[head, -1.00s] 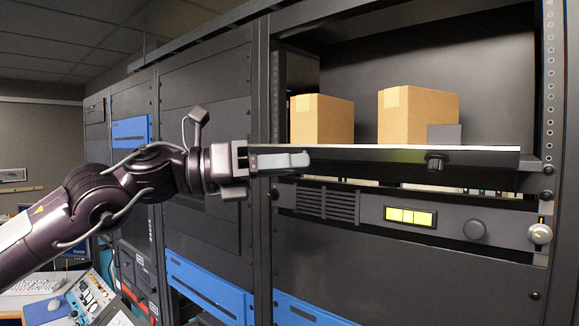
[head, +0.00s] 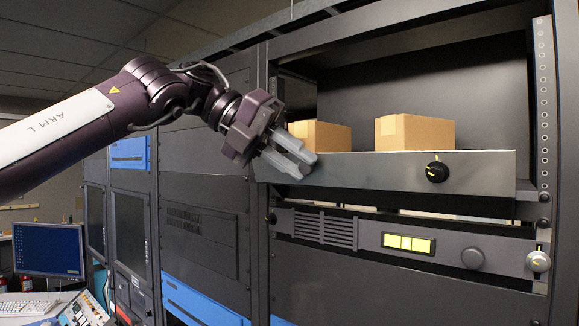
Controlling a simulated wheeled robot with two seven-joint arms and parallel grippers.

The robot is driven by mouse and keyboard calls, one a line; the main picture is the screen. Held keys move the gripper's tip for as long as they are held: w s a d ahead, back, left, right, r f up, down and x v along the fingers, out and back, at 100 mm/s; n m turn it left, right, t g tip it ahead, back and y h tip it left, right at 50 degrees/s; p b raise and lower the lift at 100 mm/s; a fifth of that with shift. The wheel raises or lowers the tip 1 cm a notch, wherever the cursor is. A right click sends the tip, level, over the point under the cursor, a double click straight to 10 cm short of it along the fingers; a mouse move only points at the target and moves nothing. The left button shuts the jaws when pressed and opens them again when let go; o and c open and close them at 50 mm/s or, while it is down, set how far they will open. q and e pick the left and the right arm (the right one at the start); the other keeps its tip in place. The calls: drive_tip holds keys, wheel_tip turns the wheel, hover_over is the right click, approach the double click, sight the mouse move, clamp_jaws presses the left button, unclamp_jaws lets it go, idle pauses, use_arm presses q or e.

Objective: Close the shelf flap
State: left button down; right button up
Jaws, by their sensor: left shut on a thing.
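The shelf flap (head: 350,172) is a long dark grey panel with a black knob (head: 437,172) on its face. It is tilted partly up across the front of the open shelf bay and hides the lower parts of the boxes behind it. The bay above its top edge is still open to view. My left gripper (head: 289,158) is at the flap's upper left corner, its light grey fingers shut on the flap's edge. The fingers hide part of that corner. My right gripper is not in view.
Two cardboard boxes, one on the left (head: 322,136) and one on the right (head: 415,132), stand in the bay behind the flap. Below is a panel with a yellow display (head: 408,243) and knobs. A monitor (head: 48,249) stands at the far left.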

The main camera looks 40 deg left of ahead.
use_arm(q)
drive_tip(key=shift+w+r+n+g+y, duration=0.3)
drive_tip(key=shift+w+r+n+g, duration=0.3)
drive_tip(key=shift+g, duration=0.6)
drive_tip(key=c, duration=1.3)
unclamp_jaws()
drive_tip(key=shift+f, duration=0.1)
drive_tip(key=shift+o, duration=0.2)
drive_tip(key=v, duration=0.7)
drive_tip(key=shift+a+r, duration=0.25)
drive_tip(key=shift+a, duration=0.05)
drive_tip(key=shift+f, duration=0.1)
